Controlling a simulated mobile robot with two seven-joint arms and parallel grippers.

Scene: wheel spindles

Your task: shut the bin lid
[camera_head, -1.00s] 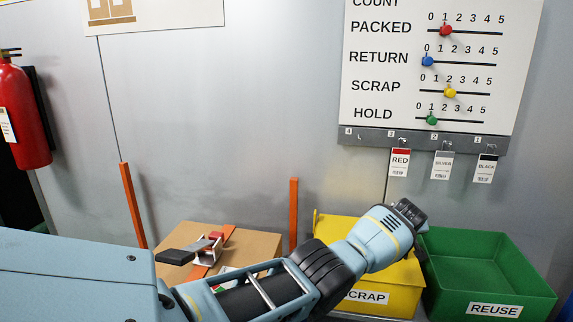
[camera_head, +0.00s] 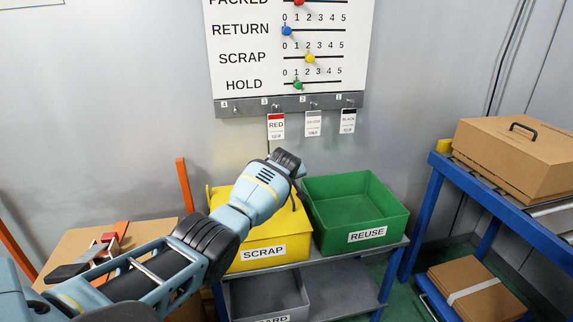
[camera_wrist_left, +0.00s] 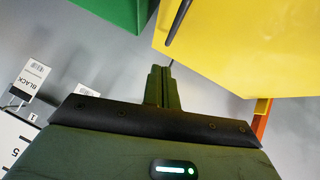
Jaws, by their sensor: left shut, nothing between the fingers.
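The yellow SCRAP bin (camera_head: 285,236) stands on a grey shelf in the head view. My left forearm and wrist cover much of its top, so I cannot tell clearly how its lid sits. My left gripper (camera_head: 298,168) is at the bin's back right corner, near the green bin. In the left wrist view the shut, empty fingers (camera_wrist_left: 163,87) point towards a gap between a large yellow surface (camera_wrist_left: 245,45) and a green edge. A thin dark rod crosses the yellow edge there. My right gripper is not in view.
The open green REUSE bin (camera_head: 370,236) stands right of the yellow bin. A grey bin (camera_head: 268,296) is below. Hanging tags (camera_head: 276,126) and the count board (camera_head: 285,55) are on the wall behind. A cardboard box (camera_head: 515,155) sits on a blue-framed rack at right.

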